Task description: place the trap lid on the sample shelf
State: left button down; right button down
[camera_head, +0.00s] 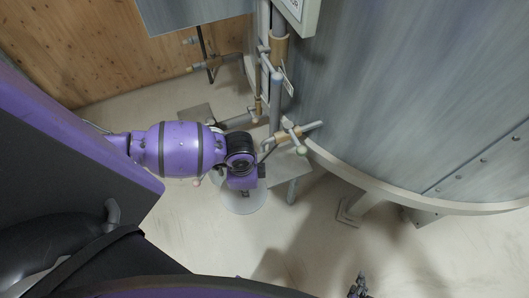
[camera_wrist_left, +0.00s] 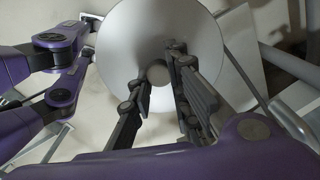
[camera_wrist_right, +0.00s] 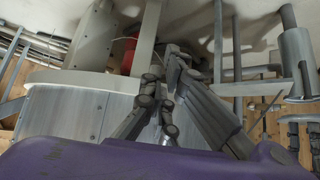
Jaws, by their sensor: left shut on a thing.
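The trap lid, a round grey disc (camera_wrist_left: 120,45), fills the upper middle of the left wrist view. My left gripper (camera_wrist_left: 158,76) is shut on the lid's small round knob, one finger on each side. In the head view the lid (camera_head: 243,203) shows partly beneath my left gripper (camera_head: 243,180), over the pale floor. My right gripper (camera_head: 358,286) is small at the lower edge of the head view. In the right wrist view its fingertips (camera_wrist_right: 163,75) are close together with no held thing visible. I cannot tell for sure which surface is the sample shelf.
A small grey plate on a leg (camera_head: 296,172) stands right of the lid. Pipes with valves (camera_head: 276,100) rise beside the large grey tank (camera_head: 420,90). A grey panel (camera_head: 190,14) is at the top, before a wooden wall (camera_head: 75,45). Open floor lies below.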

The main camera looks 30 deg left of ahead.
aim_at(262, 180)
pick_arm(q)
jog(key=w, duration=0.1)
jog(key=w+f, duration=0.1)
jog(key=w, duration=0.1)
jog(key=w+d+f, duration=0.1)
jog(key=shift+w+f, duration=0.15)
jog(key=shift+f, duration=0.05)
jog(key=w+f, duration=0.2)
jog(key=w+f+b, duration=0.1)
jog(key=f, duration=0.1)
jog(key=shift+d, duration=0.4)
jog(key=shift+w+f, duration=0.4)
jog(key=shift+f, duration=0.15)
jog(key=shift+w+d+f+b, duration=0.15)
jog(key=shift+f+b, duration=0.3)
jog(key=shift+f, duration=1.1)
pick_arm(e)
jog(key=shift+s+d+f, duration=0.25)
jog(key=shift+d+f, duration=0.1)
jog(key=shift+f, duration=0.1)
jog(key=shift+s+d+f, duration=0.2)
jog(key=shift+d+f, duration=0.15)
jog(key=shift+f, duration=0.1)
